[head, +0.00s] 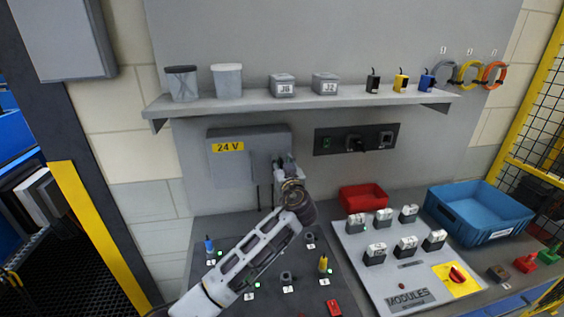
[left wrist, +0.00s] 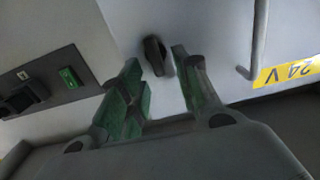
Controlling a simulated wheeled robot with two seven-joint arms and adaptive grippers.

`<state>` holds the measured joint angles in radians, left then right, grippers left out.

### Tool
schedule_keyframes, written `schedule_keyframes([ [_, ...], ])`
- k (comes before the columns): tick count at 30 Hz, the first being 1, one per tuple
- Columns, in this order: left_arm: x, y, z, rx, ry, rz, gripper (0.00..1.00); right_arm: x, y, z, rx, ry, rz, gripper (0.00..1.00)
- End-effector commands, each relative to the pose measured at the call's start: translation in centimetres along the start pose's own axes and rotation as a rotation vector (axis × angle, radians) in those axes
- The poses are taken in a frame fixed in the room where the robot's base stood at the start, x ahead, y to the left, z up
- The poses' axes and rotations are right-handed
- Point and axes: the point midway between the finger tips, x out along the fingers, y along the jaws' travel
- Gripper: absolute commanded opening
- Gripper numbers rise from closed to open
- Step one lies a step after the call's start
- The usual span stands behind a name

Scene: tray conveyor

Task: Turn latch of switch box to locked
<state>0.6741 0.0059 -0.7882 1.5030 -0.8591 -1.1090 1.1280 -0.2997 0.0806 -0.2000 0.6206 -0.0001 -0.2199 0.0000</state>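The switch box (head: 225,170) is a grey wall box with a yellow 24 V label, under the shelf in the head view. Its front (left wrist: 215,30) fills the upper right of the left wrist view. The latch (left wrist: 154,52) is a small dark oblong knob on that front. My left gripper (head: 283,163) is at the box's right side and hides the latch in the head view. In the left wrist view its green-padded fingers (left wrist: 157,66) are apart, with the latch between or just beyond the tips. Contact cannot be told. My right gripper is not in view.
A dark socket panel (head: 356,139) is on the wall right of the box. A shelf (head: 300,101) with bins and small parts runs above. Below are a pegged board, a modules board (head: 375,255), a red bin (head: 363,197) and a blue crate (head: 470,218). A handle (left wrist: 258,40) shows beside the label.

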Motion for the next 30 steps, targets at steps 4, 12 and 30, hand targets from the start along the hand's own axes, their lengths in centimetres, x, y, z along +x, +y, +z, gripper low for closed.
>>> schedule_keyframes([
  [4,0.48,-0.03,0.03,0.0,-0.001,-0.001,0.32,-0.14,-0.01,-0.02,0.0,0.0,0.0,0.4],
  [12,0.57,-0.02,0.06,0.0,0.0,0.0,0.32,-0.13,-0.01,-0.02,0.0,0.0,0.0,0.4],
  [30,0.54,0.0,0.05,0.004,0.0,0.0,0.0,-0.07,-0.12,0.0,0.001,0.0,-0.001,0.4],
])
